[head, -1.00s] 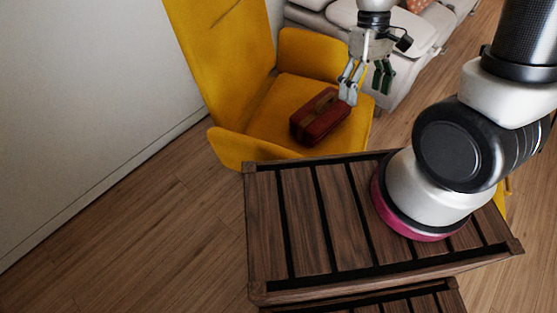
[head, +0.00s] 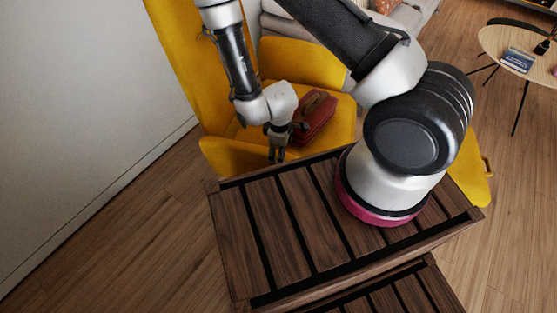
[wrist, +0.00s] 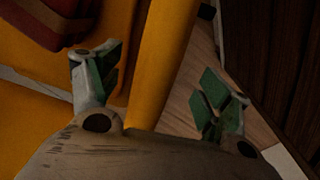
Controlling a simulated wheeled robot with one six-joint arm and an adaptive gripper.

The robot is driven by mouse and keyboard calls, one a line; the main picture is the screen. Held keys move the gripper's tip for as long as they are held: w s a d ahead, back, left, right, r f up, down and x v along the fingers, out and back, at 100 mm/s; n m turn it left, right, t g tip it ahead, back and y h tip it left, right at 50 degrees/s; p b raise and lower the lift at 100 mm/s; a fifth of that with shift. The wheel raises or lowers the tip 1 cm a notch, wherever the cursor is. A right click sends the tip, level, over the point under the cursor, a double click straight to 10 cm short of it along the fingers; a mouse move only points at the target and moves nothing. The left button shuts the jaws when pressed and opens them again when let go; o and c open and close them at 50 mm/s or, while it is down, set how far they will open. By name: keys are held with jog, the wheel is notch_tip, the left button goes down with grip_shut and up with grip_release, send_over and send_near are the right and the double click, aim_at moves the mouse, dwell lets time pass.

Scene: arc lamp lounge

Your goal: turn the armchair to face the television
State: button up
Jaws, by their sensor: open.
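The yellow armchair (head: 303,59) stands beyond my slatted wooden deck, its tall back along the left and its seat partly hidden by my arm. A dark red bag (head: 316,118) lies on the seat; part of it shows in the wrist view (wrist: 50,22). My gripper (head: 277,157) is open and low at the chair's near armrest. In the wrist view, the yellow armrest (wrist: 162,65) runs between my spread fingers (wrist: 155,85), one on the seat side and one on the floor side. I cannot tell whether either finger touches it. No television is in view.
A white wall (head: 80,90) stands left of the chair. A pale sofa (head: 290,29) is behind it. A round coffee table (head: 490,42) with a book (head: 518,60) is at upper right. A yellow piece (head: 468,165) shows right of my arm. Floor at left (head: 110,235) is clear.

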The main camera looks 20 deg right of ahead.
notch_tip(320, 180, down, 7)
jog(key=shift+w+d, duration=0.25)
jog(key=shift+w, duration=0.1)
jog(key=shift+f, duration=0.1)
